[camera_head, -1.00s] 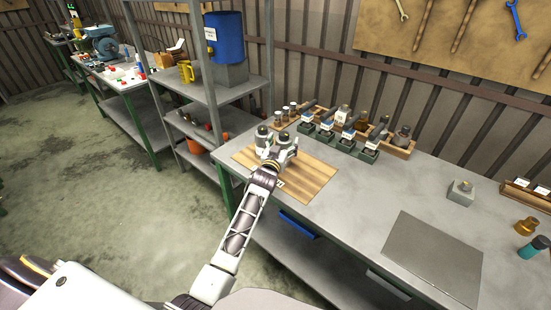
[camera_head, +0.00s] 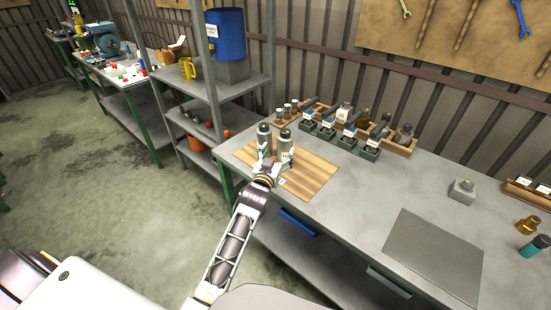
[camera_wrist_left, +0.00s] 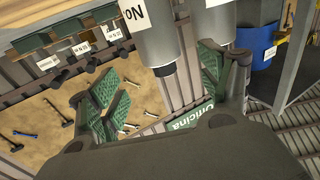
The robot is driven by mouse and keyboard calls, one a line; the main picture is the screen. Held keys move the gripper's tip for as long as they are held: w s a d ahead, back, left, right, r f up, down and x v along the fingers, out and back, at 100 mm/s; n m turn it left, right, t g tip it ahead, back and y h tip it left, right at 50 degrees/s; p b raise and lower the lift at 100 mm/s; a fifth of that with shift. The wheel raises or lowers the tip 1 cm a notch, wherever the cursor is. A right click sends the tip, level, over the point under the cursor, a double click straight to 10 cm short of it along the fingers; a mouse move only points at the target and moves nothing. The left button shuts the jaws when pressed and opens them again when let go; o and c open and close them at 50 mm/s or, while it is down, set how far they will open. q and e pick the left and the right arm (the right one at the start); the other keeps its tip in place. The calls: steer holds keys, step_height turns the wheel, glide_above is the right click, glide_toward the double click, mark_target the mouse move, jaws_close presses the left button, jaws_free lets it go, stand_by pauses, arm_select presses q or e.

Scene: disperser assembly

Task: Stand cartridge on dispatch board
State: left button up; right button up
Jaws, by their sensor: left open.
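Two grey cartridges with dark tops stand upright side by side on the wooden board (camera_head: 310,180) in the head view, the left cartridge (camera_head: 264,137) and the right cartridge (camera_head: 285,146). My left gripper (camera_head: 267,165) is just in front of them, partly covering their lower parts. In the left wrist view, tilted upside down, a labelled cartridge (camera_wrist_left: 146,35) and a second cartridge (camera_wrist_left: 213,25) reach in from the top. The green-padded fingers of my left gripper (camera_wrist_left: 163,88) are spread apart and empty. I cannot tell whether a finger touches a cartridge. My right gripper is not in view.
Behind the board stand a rack of small vials (camera_head: 287,110), green holders (camera_head: 327,131) and a wooden bottle tray (camera_head: 400,147). A grey mat (camera_head: 433,255) lies on the right. A metal shelf (camera_head: 235,93) rises at the left. The middle of the bench is clear.

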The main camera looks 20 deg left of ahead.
arm_select(q)
steer(key=shift+s, duration=1.2)
